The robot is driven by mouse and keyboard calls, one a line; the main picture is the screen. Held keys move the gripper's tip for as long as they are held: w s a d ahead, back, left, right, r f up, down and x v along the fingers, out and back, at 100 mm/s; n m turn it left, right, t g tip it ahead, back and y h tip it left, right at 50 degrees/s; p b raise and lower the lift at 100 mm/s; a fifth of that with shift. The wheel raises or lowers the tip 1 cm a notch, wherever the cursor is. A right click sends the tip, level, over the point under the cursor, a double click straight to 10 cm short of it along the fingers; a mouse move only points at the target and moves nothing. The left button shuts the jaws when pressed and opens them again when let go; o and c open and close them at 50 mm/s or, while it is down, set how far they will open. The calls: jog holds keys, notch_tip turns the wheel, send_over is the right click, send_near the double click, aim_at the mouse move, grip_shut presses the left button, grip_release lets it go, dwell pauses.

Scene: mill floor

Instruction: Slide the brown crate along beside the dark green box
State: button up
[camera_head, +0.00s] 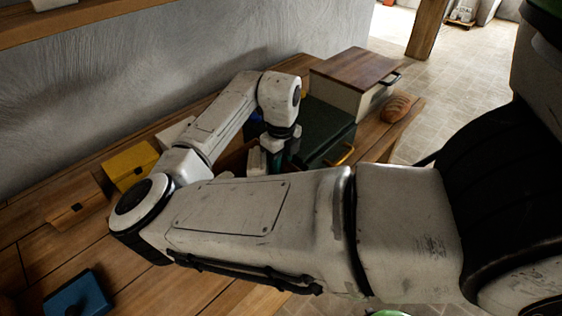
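The dark green box (326,128) stands on the wooden bench, right of my gripper, with a yellow handle on its front side. My gripper (266,161) points down close to the left side of this box. Its fingertips are partly hidden behind my forearm, so I cannot see whether it is open or holds anything. A brown edge, likely the brown crate (236,158), shows just left of my gripper. Most of it is hidden by my arm, and I cannot tell whether the gripper touches it.
A cream box with a brown lid (355,68) stands behind the green box. A bread loaf (397,107) lies near the bench's right end. A yellow box (130,163), a small wooden box (74,208) and a blue box (78,294) are left. The wall bounds the back.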

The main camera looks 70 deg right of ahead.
jog(key=shift+o, duration=0.9)
jog(key=shift+s+d, duration=0.1)
notch_tip(320, 180, up, 10)
jog(key=shift+f+b, duration=0.25)
jog(key=shift+b, duration=0.05)
jog(key=shift+r, duration=0.65)
